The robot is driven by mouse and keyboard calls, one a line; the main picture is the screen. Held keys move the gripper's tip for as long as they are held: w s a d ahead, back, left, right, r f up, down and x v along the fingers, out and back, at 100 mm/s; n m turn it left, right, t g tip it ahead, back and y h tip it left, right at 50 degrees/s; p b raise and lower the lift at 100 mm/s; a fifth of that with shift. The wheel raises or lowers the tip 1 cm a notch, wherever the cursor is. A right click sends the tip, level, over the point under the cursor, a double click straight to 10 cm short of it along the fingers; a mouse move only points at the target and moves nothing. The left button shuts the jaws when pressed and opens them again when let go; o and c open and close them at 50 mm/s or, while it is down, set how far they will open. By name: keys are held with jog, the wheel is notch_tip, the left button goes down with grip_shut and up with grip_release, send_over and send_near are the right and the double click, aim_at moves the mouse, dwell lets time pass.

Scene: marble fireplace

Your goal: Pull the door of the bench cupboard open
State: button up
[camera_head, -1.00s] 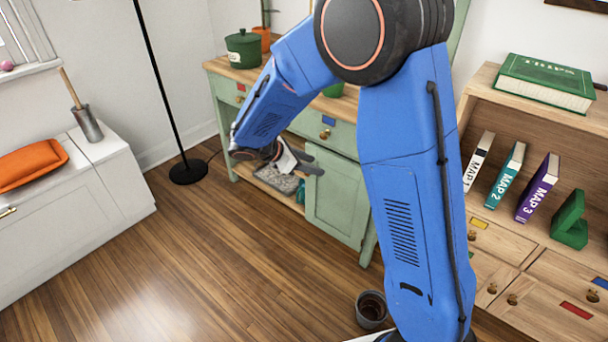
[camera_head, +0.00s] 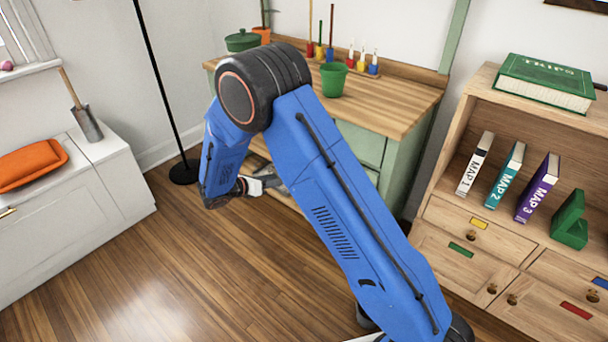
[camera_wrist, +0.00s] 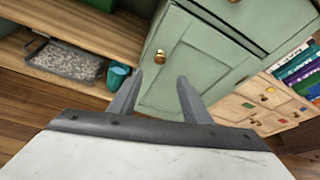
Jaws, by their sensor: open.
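The bench cupboard is a pale green bench with a wooden top (camera_head: 395,102). In the head view my arm hides most of its front. In the wrist view its green panelled door (camera_wrist: 193,72) looks shut, with a round brass knob (camera_wrist: 160,56) near its upper left edge. My gripper (camera_wrist: 160,77) is open and empty, its two fingers pointing at the door. The knob appears between and just beyond the fingertips, and I see no contact. In the head view my gripper (camera_head: 268,184) is partly hidden by my arm, low before the bench.
An open shelf beside the door holds a grey speckled tray (camera_wrist: 72,60) and a teal cup (camera_wrist: 118,76). A green pot (camera_head: 334,79) stands on the bench top. A wooden bookcase (camera_head: 455,185) stands right. A black lamp pole (camera_head: 160,80) stands left. The wooden floor (camera_head: 170,255) in front is clear.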

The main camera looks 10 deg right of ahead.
jog(key=x, duration=1.5)
jog(key=shift+d+f, duration=0.1)
jog(key=shift+f, duration=0.05)
jog(key=shift+c, duration=0.2)
grip_shut()
